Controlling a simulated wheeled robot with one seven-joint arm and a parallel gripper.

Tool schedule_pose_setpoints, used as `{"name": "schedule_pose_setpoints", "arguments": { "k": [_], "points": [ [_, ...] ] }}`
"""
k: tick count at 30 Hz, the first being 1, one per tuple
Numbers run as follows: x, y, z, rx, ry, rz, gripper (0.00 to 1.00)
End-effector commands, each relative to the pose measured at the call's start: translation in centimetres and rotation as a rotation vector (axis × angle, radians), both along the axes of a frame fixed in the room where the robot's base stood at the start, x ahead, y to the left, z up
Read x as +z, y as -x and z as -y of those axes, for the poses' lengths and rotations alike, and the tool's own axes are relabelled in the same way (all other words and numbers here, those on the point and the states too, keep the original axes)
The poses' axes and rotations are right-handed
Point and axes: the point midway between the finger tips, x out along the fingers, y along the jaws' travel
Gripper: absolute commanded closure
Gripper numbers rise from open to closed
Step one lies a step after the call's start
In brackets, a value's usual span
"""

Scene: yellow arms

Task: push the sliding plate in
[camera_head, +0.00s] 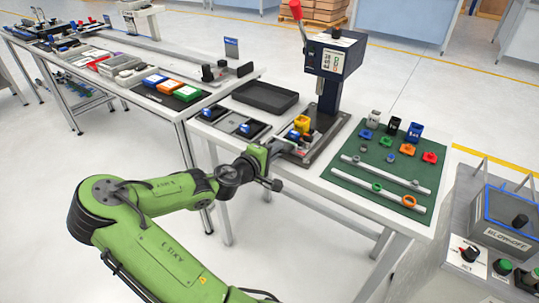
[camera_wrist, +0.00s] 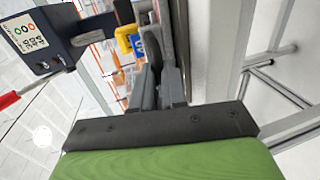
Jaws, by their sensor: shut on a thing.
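The press (camera_head: 332,62) stands on the white table with a dark base under it. A yellow block (camera_head: 301,123) with a blue part (camera_head: 293,135) sits at the front of that base, where the sliding plate is; the plate itself is mostly hidden by my gripper. My gripper (camera_head: 284,146) is at the front of the press, low, beside the blue part. In the wrist view my gripper (camera_wrist: 154,55) has its fingers close together on a dark piece, seemingly the plate's handle. The yellow block (camera_wrist: 127,36) and blue part (camera_wrist: 138,46) are just beyond the fingertips.
A red-tipped lever (camera_head: 298,14) rises from the press. A green mat (camera_head: 350,165) with coloured parts and two rails lies to the right. A black tray (camera_head: 265,97) lies behind left, with dark pads holding blue parts (camera_head: 245,128) in front of it.

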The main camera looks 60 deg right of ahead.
Motion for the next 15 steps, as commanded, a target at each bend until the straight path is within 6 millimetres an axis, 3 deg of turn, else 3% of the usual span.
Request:
{"name": "schedule_pose_setpoints", "arguments": {
  "k": [3,7,15],
  "points": [
    [0.3,0.6,3.0,-0.005,0.003,0.003,1.00],
    [0.2,0.9,5.2,-0.003,0.003,0.003,1.00],
    [0.1,1.0,6.0,0.002,0.002,0.001,1.00]
  ]
}}
